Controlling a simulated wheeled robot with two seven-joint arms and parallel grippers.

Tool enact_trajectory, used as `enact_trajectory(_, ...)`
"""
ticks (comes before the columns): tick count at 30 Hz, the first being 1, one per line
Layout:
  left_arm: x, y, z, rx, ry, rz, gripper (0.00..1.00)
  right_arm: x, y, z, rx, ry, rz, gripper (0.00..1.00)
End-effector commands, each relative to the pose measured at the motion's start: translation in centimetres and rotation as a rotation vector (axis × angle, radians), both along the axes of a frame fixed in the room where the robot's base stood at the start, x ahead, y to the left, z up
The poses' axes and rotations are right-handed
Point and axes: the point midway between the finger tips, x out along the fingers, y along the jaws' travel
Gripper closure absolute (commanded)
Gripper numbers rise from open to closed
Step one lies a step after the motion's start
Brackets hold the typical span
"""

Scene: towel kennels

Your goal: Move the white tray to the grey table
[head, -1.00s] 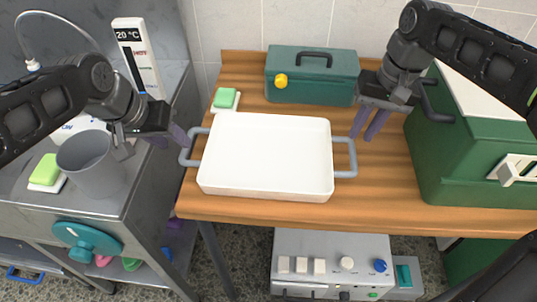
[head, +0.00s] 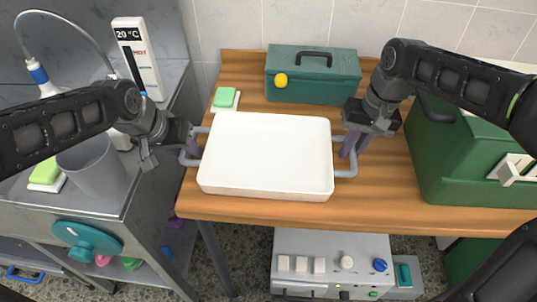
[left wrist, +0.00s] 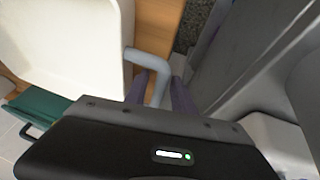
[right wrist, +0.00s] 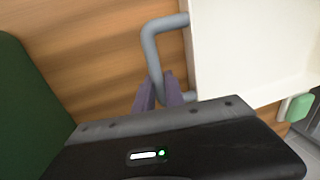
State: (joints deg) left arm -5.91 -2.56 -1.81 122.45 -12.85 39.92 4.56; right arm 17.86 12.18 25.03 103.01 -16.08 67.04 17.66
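The white tray (head: 265,155) sits flat on the wooden table (head: 400,215), with a grey handle at each short side. My left gripper (head: 192,142) is at the left handle (head: 186,160). In the left wrist view its purple fingers (left wrist: 160,90) stand either side of the handle, open. My right gripper (head: 353,147) is at the right handle (head: 347,172). In the right wrist view its fingers (right wrist: 158,92) straddle the handle, open. The grey metal table (head: 100,205) stands to the left of the wooden one.
Behind the tray are a green sponge (head: 225,98) and a teal toolbox (head: 313,78). A large green box (head: 465,165) stands at the right.

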Motion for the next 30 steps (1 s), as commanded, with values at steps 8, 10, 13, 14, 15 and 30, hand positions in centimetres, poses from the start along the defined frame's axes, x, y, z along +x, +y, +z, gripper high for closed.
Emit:
enact_trajectory(8,-0.01,0.0,0.02,0.0,0.0,0.0,0.93,0.01,-0.01,0.04,0.0,0.0,0.0,1.0)
enact_trajectory(10,0.0,0.01,0.03,0.0,0.0,0.0,0.99,0.01,-0.01,0.04,0.0,0.0,0.0,1.0)
enact_trajectory(13,0.0,0.01,0.03,0.0,0.0,0.0,1.0,0.01,-0.01,0.05,0.0,-0.001,0.0,1.0)
enact_trajectory(14,0.0,0.01,0.03,0.0,0.0,0.0,1.0,0.01,-0.01,0.05,0.0,-0.001,0.0,1.0)
enact_trajectory(15,0.0,0.01,0.03,0.0,0.0,0.0,1.0,0.01,-0.01,0.05,0.0,-0.001,0.0,1.0)
enact_trajectory(30,0.01,0.02,0.04,0.0,0.0,0.0,1.0,0.02,-0.02,0.07,0.0,-0.001,0.0,1.0)
